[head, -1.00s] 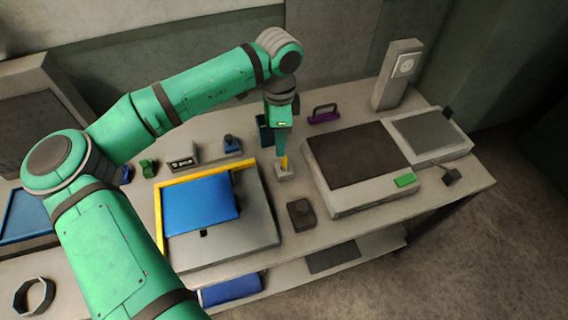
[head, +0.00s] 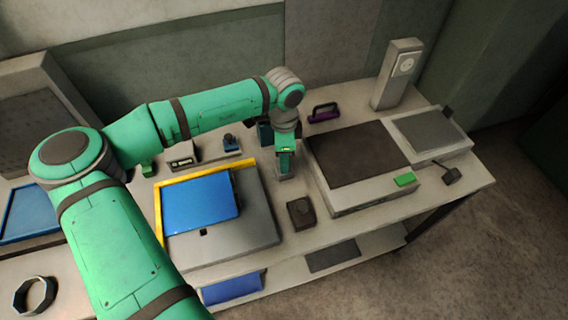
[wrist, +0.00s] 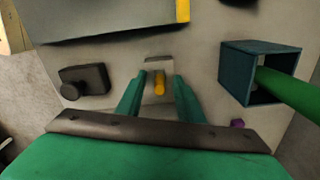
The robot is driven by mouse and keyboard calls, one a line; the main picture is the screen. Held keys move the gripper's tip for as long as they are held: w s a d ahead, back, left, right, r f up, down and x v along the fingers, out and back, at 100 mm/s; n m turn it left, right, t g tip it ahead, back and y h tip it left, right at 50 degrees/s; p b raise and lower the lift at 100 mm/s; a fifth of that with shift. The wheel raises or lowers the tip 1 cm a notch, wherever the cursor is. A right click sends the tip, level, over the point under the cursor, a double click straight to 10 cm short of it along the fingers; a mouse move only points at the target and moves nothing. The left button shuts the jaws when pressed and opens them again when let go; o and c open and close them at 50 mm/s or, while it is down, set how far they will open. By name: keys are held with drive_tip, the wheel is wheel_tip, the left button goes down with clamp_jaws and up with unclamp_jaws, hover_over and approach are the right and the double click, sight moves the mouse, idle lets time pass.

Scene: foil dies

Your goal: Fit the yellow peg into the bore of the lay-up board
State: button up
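The yellow peg (wrist: 160,84) stands in a small grey block (wrist: 158,66) in the wrist view. My gripper (wrist: 160,90) is open, with one finger on each side of the peg and gaps showing. In the head view my gripper (head: 284,172) is low over the grey block and hides the peg. The lay-up board (head: 258,222) is the grey slab to the left, with a yellow L-shaped edge and a blue sheet (head: 200,203) on it. A small dark mark shows by the sheet's front edge; I cannot tell if it is the bore.
A dark knobbed block (head: 301,213) stands in front of my gripper. A teal open box (wrist: 262,75) with a green bar is close by. A grey flat unit with a dark top (head: 357,155) is to the right. A purple handle (head: 323,112) lies behind.

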clamp_jaws()
drive_tip(key=shift+r, duration=0.1)
drive_tip(key=shift+r, duration=0.5)
wheel_tip(320, 180, up, 2)
drive_tip(key=shift+r, duration=0.1)
drive_tip(key=s+r, duration=0.9)
drive_tip(key=s, duration=0.5)
drive_tip(key=shift+d+r, duration=0.3)
